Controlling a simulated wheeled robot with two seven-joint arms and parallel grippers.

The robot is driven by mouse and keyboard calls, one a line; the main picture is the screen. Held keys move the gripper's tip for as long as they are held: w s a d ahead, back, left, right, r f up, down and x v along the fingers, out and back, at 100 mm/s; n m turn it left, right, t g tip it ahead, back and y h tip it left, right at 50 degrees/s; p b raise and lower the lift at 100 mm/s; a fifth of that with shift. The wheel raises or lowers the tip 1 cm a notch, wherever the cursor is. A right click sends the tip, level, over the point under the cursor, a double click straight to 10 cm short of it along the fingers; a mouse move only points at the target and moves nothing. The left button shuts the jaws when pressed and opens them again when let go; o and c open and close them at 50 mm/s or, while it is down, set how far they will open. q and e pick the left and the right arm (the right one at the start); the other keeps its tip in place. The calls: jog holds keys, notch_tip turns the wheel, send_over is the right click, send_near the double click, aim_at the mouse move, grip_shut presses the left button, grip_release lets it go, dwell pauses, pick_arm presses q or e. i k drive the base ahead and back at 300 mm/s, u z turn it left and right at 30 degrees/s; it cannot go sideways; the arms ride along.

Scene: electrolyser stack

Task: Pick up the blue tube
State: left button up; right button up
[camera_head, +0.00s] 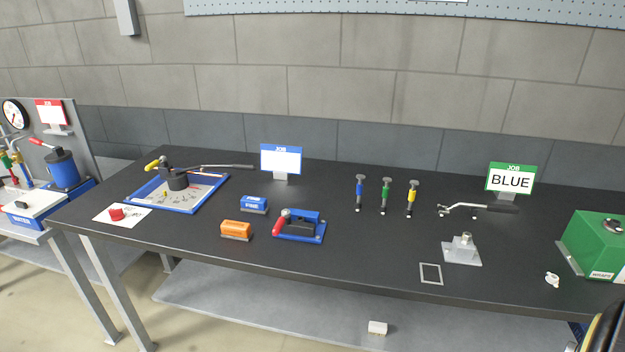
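A slim blue tube (359,194) with a grey, wider top stands upright on the black table. It is the leftmost of three similar tubes in a row, with a green tube (385,196) and a yellow tube (411,199) to its right. Nothing touches the blue tube. Neither of my grippers shows in the head view. A dark, curved part at the bottom right corner looks like part of my arm, but no fingers are seen.
Right of the tubes lie a metal-handled tool (478,208), a metal block on a plate (462,249) and a green box (598,246). A sign reading BLUE (510,179) stands behind. Left are a red-handled blue fixture (300,226), orange block (236,230) and blue-framed tray (203,199).

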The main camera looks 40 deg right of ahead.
aim_at(359, 186)
jog(key=z, duration=0.4)
jog(key=i, duration=1.2)
jog(key=z, duration=0.75)
